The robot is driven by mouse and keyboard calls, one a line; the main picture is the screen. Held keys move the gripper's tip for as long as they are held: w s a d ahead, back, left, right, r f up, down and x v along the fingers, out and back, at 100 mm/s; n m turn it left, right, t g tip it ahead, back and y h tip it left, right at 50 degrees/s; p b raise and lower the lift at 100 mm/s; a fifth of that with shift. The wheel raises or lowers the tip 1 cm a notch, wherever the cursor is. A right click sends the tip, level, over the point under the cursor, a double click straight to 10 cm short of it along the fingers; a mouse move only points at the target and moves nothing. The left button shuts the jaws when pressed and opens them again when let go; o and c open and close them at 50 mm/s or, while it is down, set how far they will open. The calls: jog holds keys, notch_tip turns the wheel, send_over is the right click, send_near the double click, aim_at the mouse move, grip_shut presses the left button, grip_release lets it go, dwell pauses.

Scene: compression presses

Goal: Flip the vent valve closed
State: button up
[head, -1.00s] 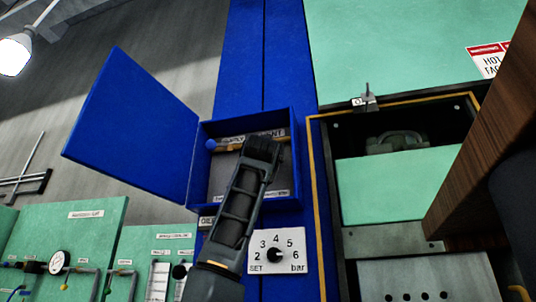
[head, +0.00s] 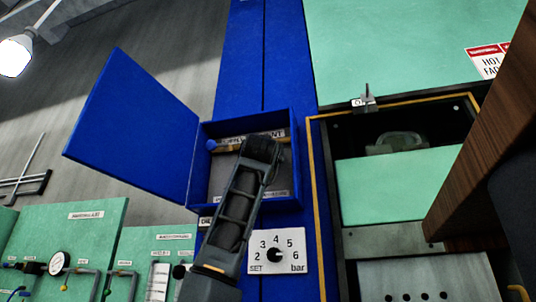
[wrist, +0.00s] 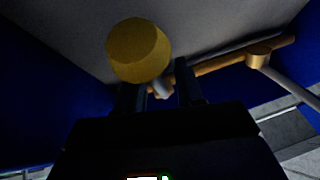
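The vent valve is in the open blue box (head: 294,160), under the label strip ending in "VENT" (head: 270,134). My gripper (head: 273,147) reaches into the box and hides most of this valve in the head view. In the wrist view, a yellow ball knob (wrist: 138,50) stands just beyond my left finger. A short pale stem (wrist: 162,88) shows between the two fingers of my gripper (wrist: 160,88). The fingers are apart, with dark gaps beside the stem. A brass pipe (wrist: 220,62) runs behind. Whether either finger touches the stem, I cannot tell.
The box door (head: 135,120) hangs open to the left. A blue ball knob (head: 211,145) sits at the box's left side. A pale lever (wrist: 292,88) comes off the brass pipe at right. A pressure dial (head: 276,252) is below the box; a press opening (head: 395,140) lies right.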

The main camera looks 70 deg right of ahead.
jog(key=b+v, duration=0.1)
jog(key=v, duration=0.5)
jog(key=shift+a+f, duration=0.15)
jog(key=shift+a, duration=0.05)
jog(key=shift+s, duration=0.1)
jog(key=shift+c, duration=0.9)
jog(key=a+r+y+p, duration=0.1)
jog(key=a+p, duration=0.1)
jog(key=a+r+y+p, duration=0.1)
jog(key=a+r+p, duration=0.1)
jog(key=shift+s+r, duration=0.1)
jog(key=shift+s, duration=0.3)
jog(key=c, duration=0.4)
jog(key=s+a+y+p, duration=0.1)
jog(key=a, duration=0.1)
jog(key=s+a+g+y+p, duration=0.1)
jog(key=a+y+p, duration=0.1)
jog(key=a, duration=0.1)
jog(key=s+a+g+y+p, duration=0.1)
jog(key=a+y, duration=0.1)
jog(key=shift+s+a+f+p, duration=0.2)
jog(key=shift+a+p, duration=0.15)
jog(key=shift+p, duration=0.05)
grip_shut()
jog(key=p+x, duration=0.4)
jog(key=x, duration=1)
